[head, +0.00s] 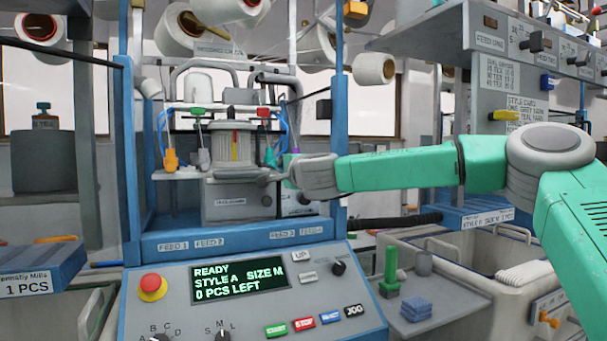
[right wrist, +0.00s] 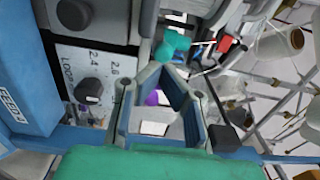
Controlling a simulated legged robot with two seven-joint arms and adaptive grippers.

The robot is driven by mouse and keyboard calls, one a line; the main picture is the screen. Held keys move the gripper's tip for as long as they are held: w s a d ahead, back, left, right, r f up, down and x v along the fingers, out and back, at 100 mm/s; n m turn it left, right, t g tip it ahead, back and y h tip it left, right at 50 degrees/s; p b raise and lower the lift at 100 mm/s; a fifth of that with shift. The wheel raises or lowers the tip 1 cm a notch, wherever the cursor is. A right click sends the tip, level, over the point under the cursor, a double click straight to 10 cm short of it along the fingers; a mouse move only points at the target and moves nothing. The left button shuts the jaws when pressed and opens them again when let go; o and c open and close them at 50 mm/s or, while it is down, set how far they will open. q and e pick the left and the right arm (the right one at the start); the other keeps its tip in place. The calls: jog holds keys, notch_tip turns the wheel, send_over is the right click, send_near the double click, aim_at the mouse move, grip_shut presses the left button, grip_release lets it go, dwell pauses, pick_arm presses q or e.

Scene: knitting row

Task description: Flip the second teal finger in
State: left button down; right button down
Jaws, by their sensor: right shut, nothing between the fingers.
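The knitting machine's head (head: 235,150) stands in the blue frame, with coloured yarn fingers around it. A teal finger (head: 270,156) shows at its right side, left of a purple part (head: 295,150). In the right wrist view a teal piece (right wrist: 172,46) lies just beyond my fingertips; a second one cannot be told apart. My right gripper (head: 292,178) reaches in from the right beside the machine head. In the right wrist view (right wrist: 162,70) its fingers meet, shut and empty. Whether they touch the teal piece cannot be told. My left gripper is out of view.
The control panel (head: 250,297) in front reads READY, STYLE A, SIZE M, 0 PCS LEFT. A blue frame post (head: 341,110) stands close behind my right forearm. An orange finger (head: 170,160) is at the left. A grey bin (head: 480,262) stands at the right.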

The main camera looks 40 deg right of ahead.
jog(key=v, duration=1)
jog(key=shift+a, duration=0.2)
jog(key=shift+d+f, duration=0.15)
jog(key=shift+d, duration=0.1)
jog(key=shift+d, duration=0.1)
